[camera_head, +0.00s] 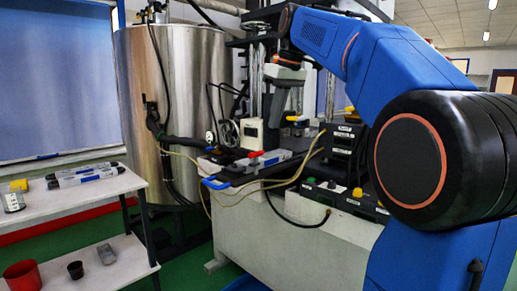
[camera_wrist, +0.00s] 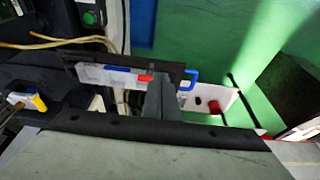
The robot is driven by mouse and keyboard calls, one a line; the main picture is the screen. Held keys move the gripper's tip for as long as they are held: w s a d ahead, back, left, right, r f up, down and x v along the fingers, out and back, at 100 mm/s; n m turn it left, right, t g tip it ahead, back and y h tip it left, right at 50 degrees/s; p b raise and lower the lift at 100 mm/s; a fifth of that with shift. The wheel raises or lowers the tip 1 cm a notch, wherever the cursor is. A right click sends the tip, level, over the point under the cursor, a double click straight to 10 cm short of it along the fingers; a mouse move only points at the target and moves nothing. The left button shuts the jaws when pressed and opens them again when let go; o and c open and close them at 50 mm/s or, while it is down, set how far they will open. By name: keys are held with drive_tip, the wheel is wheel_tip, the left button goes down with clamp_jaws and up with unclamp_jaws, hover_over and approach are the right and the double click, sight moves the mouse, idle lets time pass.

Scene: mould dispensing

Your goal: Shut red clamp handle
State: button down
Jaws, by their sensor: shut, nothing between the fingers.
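The wrist view shows the red handle (camera_wrist: 145,78) as a short bar on the long pale mould (camera_wrist: 98,74). My gripper (camera_head: 275,120) points down above and slightly right of the handle in the head view, apart from it. In the wrist view my gripper (camera_wrist: 163,82) is shut and empty, its grey fingers just right of the red handle. Whether they touch it cannot be told there.
A blue pull handle (camera_head: 215,184) sticks out at the front of the mould's holder. Yellow cables (camera_head: 240,200) loop across the machine front. A steel tank (camera_head: 185,100) stands behind left. A white shelf table (camera_head: 75,195) at left carries other moulds. Green floor lies between.

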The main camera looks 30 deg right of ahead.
idle(0.4)
hover_over(256, 163)
drive_tip(key=s, duration=0.3)
wheel_tip(256, 163, down, 10)
drive_tip(key=shift+a, duration=0.25)
